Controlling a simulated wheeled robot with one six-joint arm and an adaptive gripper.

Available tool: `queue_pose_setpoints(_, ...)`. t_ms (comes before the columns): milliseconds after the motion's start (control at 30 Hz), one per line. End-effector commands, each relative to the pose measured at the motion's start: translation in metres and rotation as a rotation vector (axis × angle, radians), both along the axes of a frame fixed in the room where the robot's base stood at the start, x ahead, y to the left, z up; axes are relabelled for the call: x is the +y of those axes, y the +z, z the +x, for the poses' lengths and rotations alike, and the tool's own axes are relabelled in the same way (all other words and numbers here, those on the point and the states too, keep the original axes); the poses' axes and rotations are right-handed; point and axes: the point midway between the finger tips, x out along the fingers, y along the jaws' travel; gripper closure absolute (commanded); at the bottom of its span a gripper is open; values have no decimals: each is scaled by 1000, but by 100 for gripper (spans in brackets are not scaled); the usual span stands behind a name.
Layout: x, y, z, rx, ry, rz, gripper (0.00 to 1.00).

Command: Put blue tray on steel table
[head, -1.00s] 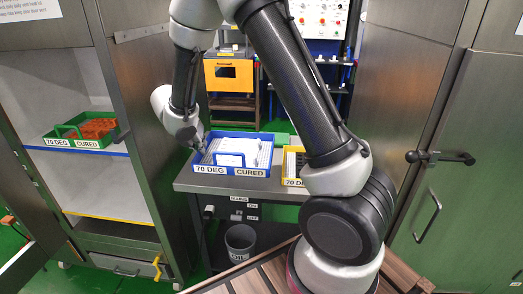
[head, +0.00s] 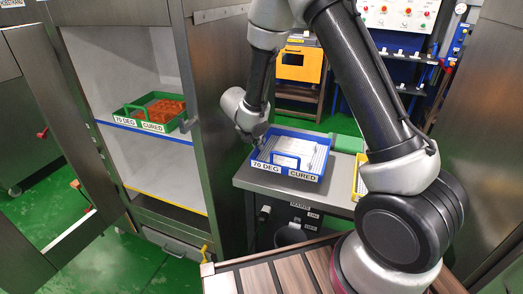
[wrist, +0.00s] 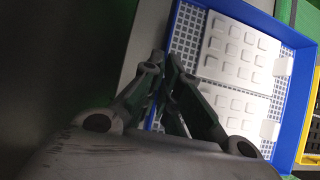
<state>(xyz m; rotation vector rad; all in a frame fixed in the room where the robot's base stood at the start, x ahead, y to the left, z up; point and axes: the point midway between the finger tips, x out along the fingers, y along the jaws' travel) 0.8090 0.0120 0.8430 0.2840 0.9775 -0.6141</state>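The blue tray (head: 310,177), labelled "70 DEG" and "CURED", holds white moulded pieces and appears to rest on the grey-topped steel table (head: 341,190), near its left end. The head view cannot show clearly whether there is a small gap beneath it. My gripper (head: 253,143) is at the tray's left wall, pointing down. In the wrist view my gripper (wrist: 164,60) has its fingertips close together with the blue tray's wall (wrist: 177,25) between them. The fingers hide part of that wall.
A yellow tray (head: 357,180) stands right of the blue tray, partly behind my arm. A green tray (head: 130,112) with orange pieces sits in the open cabinet at left. A slatted wooden surface (head: 260,277) lies in front. A dark bin (head: 290,235) is under the table.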

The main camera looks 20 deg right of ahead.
Motion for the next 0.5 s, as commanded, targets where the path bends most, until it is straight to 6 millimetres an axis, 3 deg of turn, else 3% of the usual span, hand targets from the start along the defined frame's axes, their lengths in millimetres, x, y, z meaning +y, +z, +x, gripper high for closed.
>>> queue_pose_setpoints(233, 0, -33, 0, 1, 1, -2, 100)
queue_pose_setpoints(500, 0, -36, 0, -1, 1, 0, 100)
